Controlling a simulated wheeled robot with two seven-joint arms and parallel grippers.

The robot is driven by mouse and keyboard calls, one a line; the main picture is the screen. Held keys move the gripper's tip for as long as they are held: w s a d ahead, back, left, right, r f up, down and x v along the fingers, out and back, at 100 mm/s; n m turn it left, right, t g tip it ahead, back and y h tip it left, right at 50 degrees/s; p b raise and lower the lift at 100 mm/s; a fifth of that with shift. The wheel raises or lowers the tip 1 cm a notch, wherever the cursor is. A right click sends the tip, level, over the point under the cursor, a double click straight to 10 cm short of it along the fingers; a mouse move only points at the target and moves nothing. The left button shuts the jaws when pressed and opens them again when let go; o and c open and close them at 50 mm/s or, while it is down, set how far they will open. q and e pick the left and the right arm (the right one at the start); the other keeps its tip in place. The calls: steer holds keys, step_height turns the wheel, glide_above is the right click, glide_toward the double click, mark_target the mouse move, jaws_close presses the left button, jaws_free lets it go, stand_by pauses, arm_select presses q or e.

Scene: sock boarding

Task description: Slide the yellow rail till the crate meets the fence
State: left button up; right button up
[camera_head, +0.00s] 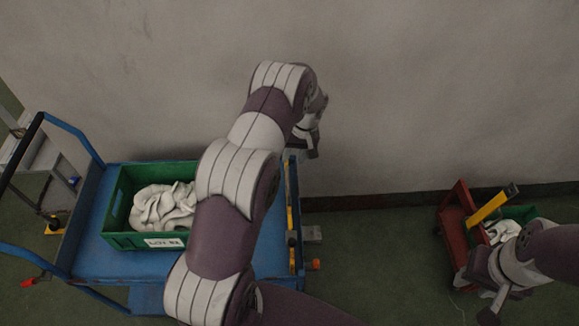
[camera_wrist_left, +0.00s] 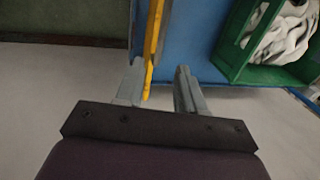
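A yellow rail (camera_head: 290,218) runs along the right side of the blue cart (camera_head: 88,248). It also shows in the left wrist view (camera_wrist_left: 153,45). The green crate (camera_head: 122,242), holding white socks (camera_head: 163,207), stands on the cart left of the rail; my left arm hides its right end. In the left wrist view the crate (camera_wrist_left: 235,73) is apart from the rail. My left gripper (camera_wrist_left: 158,88) is open, the rail's near end showing between its fingers without a visible grip. My right gripper (camera_head: 488,300) is at lower right, its fingers unclear. I cannot identify the fence surely.
A red cart (camera_head: 456,222) with a yellow bar (camera_head: 487,208) and another green crate (camera_head: 519,213) of white socks stands at the right, partly behind my right arm. A grey wall (camera_head: 420,90) closes off the back. Green floor (camera_head: 375,250) is clear between the carts.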

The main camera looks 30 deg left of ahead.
mark_target(288, 173)
arm_select(q)
steer(key=f, duration=0.4)
steer(key=a+f+p, duration=0.1)
steer(key=f, duration=0.2)
steer(key=shift+s+a, duration=0.1)
steer(key=shift+s, duration=0.2)
steer(key=shift+c, duration=0.3)
steer(key=shift+r, duration=0.1)
jaws_close()
stand_by(0.5)
